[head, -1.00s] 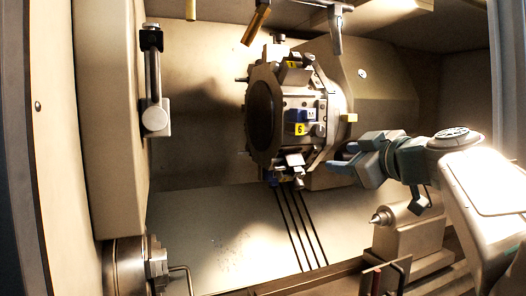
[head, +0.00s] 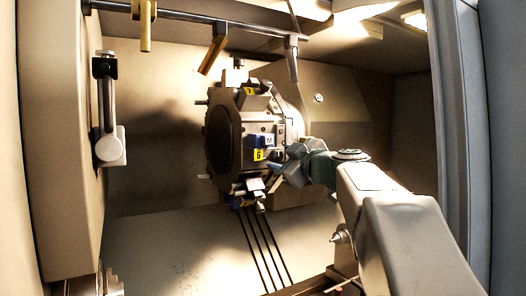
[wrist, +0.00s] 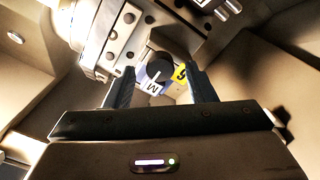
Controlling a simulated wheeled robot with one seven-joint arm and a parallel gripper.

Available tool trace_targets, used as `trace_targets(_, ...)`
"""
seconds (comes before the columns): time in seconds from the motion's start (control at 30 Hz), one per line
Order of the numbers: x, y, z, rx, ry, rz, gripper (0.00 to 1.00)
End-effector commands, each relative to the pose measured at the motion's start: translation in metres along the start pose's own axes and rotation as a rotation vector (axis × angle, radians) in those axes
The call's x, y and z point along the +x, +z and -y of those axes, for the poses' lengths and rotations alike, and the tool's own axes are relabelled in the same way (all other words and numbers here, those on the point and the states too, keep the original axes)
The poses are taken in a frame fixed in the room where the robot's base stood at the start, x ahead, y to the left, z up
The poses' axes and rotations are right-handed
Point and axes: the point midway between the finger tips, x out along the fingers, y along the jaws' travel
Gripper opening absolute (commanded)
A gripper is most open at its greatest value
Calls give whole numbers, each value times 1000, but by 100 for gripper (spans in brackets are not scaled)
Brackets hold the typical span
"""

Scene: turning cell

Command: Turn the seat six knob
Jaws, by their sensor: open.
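The turret (head: 223,140) hangs in the machine, with a yellow tag marked 6 (head: 258,155) on its side below a blue block (head: 256,141). In the wrist view a dark round knob (wrist: 158,66) sits beside the yellow 6 tag (wrist: 182,75), with a white label marked M (wrist: 152,87) just below it. My gripper (head: 279,167) is at the right side of the turret in the head view, close to the tag. In the wrist view my gripper (wrist: 160,75) is open, its fingers apart on either side of the knob's outline. Contact cannot be told.
Other tool blocks and a yellow tag (head: 249,91) ring the turret. A rail with hanging nozzles (head: 213,48) runs above. A hinged arm (head: 109,115) is on the left wall. A tailstock point (head: 338,238) lies below my arm. The space left of the turret is clear.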

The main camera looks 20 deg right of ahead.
Motion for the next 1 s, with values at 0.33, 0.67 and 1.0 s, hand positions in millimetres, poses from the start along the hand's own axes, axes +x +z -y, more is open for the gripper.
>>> trace_targets(0.33,14,0,0,0,0,0,50)
trace_targets(0.67,14,0,0,0,0,0,5)
trace_targets(1.0,14,2,2,45,0,0,6)
